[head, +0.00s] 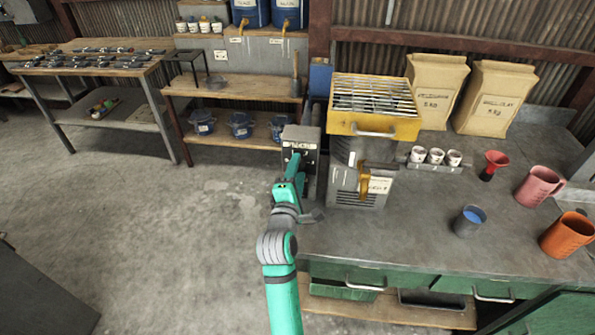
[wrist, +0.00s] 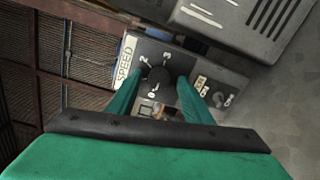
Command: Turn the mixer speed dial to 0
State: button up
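The speed dial (wrist: 158,76) is a dark round knob on a grey panel marked SPEED (wrist: 127,58), with several numbers around it. The numbers 2 and 3 are above it and a 0 is just below it. The way its pointer faces is too small to tell. My gripper (wrist: 161,82) is open, with one teal finger to each side of the dial. I cannot tell whether either finger touches it. In the head view, my gripper (head: 293,166) is at the front of the grey control box (head: 300,133), and my arm hides the dial.
Another control (wrist: 218,100) with a small label sits right of the dial on the panel. The yellow-topped mixer machine (head: 372,125) stands right of the control box. Cups, jugs and sacks (head: 495,97) stand on the bench (head: 400,225).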

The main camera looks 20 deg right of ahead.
jog(key=v, duration=1)
jog(key=shift+s+a, duration=0.2)
jog(key=shift+s, duration=0.15)
